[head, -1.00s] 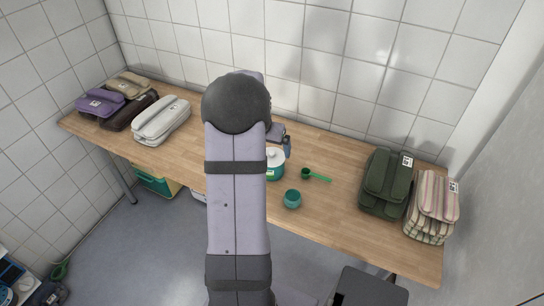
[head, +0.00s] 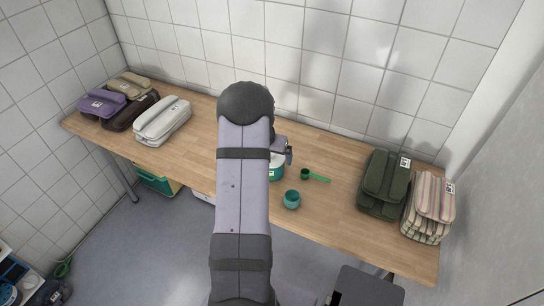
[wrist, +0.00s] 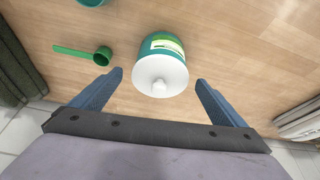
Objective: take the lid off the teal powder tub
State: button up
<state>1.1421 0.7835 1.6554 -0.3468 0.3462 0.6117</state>
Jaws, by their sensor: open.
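The teal powder tub (wrist: 170,43) stands upright on the table with its white lid (wrist: 160,76) on top, a small white knob at the lid's middle. In the head view the tub (head: 277,172) is partly hidden behind my arm. My gripper (wrist: 158,80) is open in the wrist view, one blue finger on each side of the lid, both apart from it and nothing between them touching. In the head view my gripper (head: 288,156) shows only in part, just above the tub.
A teal cup (head: 292,199) and a green scoop (head: 314,176) lie right of the tub. Folded green (head: 385,182) and striped (head: 430,208) bundles sit at the right end. A white bundle (head: 162,121) and several others are at the left. The tiled wall stands behind.

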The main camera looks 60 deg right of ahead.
jog(key=c, duration=1.1)
jog(key=shift+c, duration=0.2)
notch_tip(320, 180, up, 10)
jog(key=b, duration=0.2)
